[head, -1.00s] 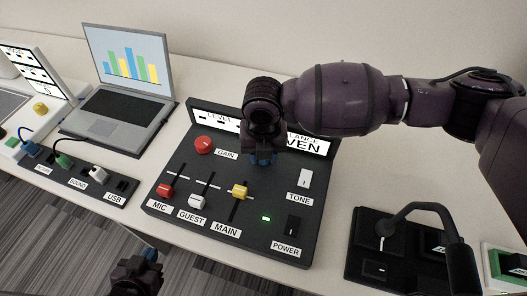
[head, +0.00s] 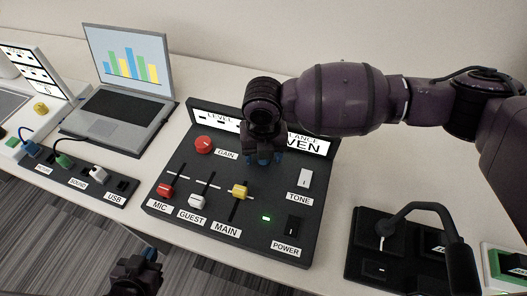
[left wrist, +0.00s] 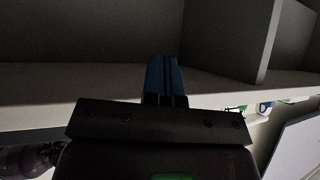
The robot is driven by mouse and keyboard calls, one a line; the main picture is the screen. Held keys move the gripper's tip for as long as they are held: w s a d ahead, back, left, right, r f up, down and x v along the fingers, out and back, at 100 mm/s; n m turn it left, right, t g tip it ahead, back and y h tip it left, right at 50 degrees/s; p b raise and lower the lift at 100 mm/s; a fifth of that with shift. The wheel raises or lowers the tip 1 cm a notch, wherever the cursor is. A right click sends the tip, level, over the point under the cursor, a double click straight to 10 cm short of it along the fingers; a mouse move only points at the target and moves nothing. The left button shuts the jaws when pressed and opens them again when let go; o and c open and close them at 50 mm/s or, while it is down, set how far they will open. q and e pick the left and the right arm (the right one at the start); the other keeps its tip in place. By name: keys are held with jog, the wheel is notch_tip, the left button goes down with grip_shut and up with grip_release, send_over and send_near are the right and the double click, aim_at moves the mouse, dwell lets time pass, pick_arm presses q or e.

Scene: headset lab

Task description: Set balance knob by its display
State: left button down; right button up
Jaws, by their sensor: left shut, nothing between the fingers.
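The dark control panel (head: 178,222) lies on the table with a balance display (head: 311,146) at its back right. The letters "VEN" show on it; its left part is hidden behind my right arm. My right gripper (head: 265,160) is over the panel just in front of the display, its blue fingers pointing down and apart. The balance knob is hidden under or behind this gripper, so I cannot see its setting. My left gripper (head: 151,254) is shut and empty, low in front of the table edge. Its blue fingers also show in the left wrist view (left wrist: 165,80).
A laptop (head: 125,85) and cable sockets stand left. A black curved-arm device (head: 385,244) stands right.

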jog(key=shift+r, duration=0.1)
jog(key=shift+r, duration=0.3)
notch_tip(320, 180, up, 10)
jog(key=p, duration=0.2)
